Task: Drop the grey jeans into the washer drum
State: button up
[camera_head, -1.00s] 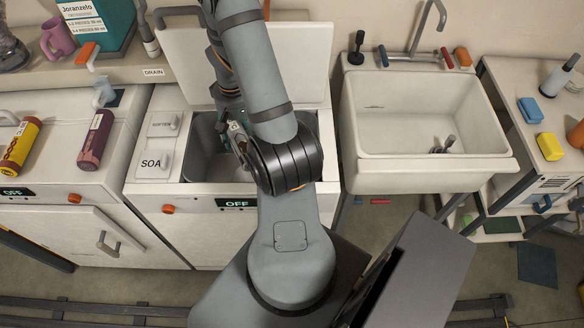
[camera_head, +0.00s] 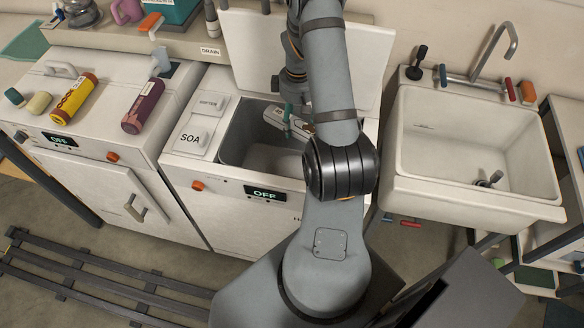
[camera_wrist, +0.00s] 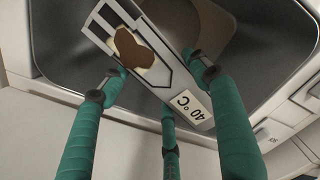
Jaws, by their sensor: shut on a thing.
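The grey jeans (camera_wrist: 181,73) show as a flat, stiff-looking grey piece with a brown stain and a "40 °C" label. My gripper (camera_wrist: 158,82) has its green fingers shut on them in the wrist view. In the head view my gripper (camera_head: 287,121) and the jeans (camera_head: 301,127) are at the washer's open top, over the back right of the drum (camera_head: 262,155). The arm hides the right part of the opening. The visible inside of the drum is bare grey. The exact height of the jeans above its floor is hard to tell.
The washer lid (camera_head: 245,50) stands open behind the drum. Lidded "SOA" (camera_head: 190,138) and softener compartments are left of the opening. A dryer-like machine (camera_head: 88,165) with bottles on top stands left, a white sink (camera_head: 475,140) right.

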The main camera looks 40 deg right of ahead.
notch_tip(320, 180, down, 3)
jog(key=shift+d+f+b, duration=0.1)
jog(key=shift+d+b, duration=0.05)
jog(key=shift+b, duration=0.65)
jog(key=o, duration=1.5)
jog(key=shift+s, duration=0.1)
notch_tip(320, 180, up, 12)
jog(key=shift+r, duration=0.1)
